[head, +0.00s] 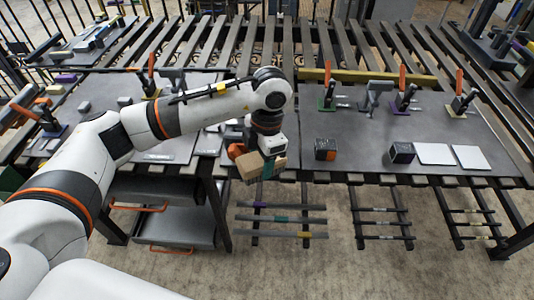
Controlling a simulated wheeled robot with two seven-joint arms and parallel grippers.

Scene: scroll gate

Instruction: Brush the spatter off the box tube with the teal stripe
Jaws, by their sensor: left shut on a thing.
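My left gripper (266,160) is over the front edge of the workbench in the middle of the head view. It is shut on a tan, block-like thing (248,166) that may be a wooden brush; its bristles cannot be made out. Below the bench edge, several dark bars lie one in front of another. The middle one, the tube with the teal stripe (299,220), lies apart from the gripper, lower in the picture. Beside it are a tube with a purple stripe (298,207) and one with a yellow stripe (280,234). Spatter is too small to tell. My right gripper is not in view.
The slatted workbench (350,155) carries toggle clamps with orange handles (403,78), dark blocks (325,149) and pale plates (435,154). More racks of bars (380,210) stand below at right. A grey drawer cart (165,190) stands at left.

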